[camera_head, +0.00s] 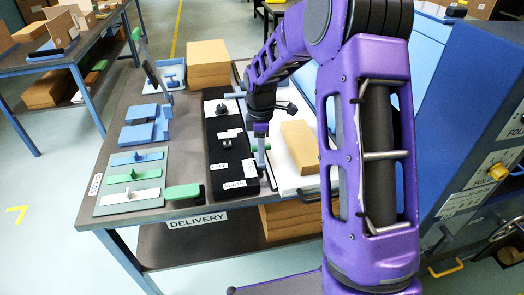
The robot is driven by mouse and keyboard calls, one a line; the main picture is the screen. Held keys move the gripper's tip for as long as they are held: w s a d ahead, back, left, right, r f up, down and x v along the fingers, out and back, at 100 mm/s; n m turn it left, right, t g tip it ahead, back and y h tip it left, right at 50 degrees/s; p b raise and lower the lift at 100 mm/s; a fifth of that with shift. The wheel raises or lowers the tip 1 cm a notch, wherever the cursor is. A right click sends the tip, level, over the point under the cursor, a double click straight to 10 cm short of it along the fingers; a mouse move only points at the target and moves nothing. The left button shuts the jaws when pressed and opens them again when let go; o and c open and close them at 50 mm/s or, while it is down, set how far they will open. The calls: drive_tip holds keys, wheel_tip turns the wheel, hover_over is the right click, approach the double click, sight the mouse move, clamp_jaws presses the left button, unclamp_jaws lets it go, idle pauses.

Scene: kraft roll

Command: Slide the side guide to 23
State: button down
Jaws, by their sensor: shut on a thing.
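A black panel (220,165) lies on the bench with white labels, one reading "WIDTH" at its front end. My gripper (260,158) points down at the panel's right edge, beside the white sheet area. It is shut on what looks like the side guide, a part with a green piece (254,148) showing just left of the fingers. The arm and fingers hide most of the guide. The scale numbers are too small to read, so I cannot tell the guide's setting.
A brown block (300,146) lies on white sheets (286,178) just right of my gripper. A green-topped block (184,192) and a grey board (130,182) with coloured handles lie to the left. A brown stack (208,62) stands behind. My arm covers the right.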

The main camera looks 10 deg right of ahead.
drive_tip(key=c, duration=0.7)
unclamp_jaws()
wheel_tip(320, 180, up, 18)
drive_tip(key=p, duration=0.2)
drive_tip(key=shift+f+p, duration=0.25)
drive_tip(key=shift+p, duration=0.05)
